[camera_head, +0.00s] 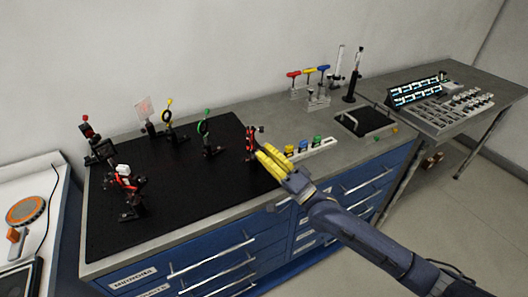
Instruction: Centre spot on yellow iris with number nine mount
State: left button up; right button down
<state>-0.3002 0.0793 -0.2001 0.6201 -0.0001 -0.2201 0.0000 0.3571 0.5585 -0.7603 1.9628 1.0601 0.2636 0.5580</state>
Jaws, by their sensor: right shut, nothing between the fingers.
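The yellow iris (168,108) is a small yellow ring upright on a black post, near the back of the black breadboard. No mount number is readable at this size, so I cannot tell which mount is number nine. My right gripper (265,158), with yellow fingers, is shut and empty at the board's right side. Its fingertips are beside a black mount with red parts (250,138); whether they touch it I cannot tell. The lower part of that mount is partly hidden by the fingers. No light spot is discernible on the iris. My left gripper is out of view.
Several dark mounts (125,178) line the board's left side. Red, yellow and blue-handled tools (309,72) and a control panel (430,105) are at right. The board's middle is clear.

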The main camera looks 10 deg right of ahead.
jog(key=shift+r+y, duration=0.15)
jog(key=shift+y, duration=0.15)
dwell(0.4)
jog(key=c, duration=2.2)
grip_release()
jog(key=c, duration=1.4)
grip_release()
jog(key=v, duration=1.2)
jog(key=shift+o, duration=0.3)
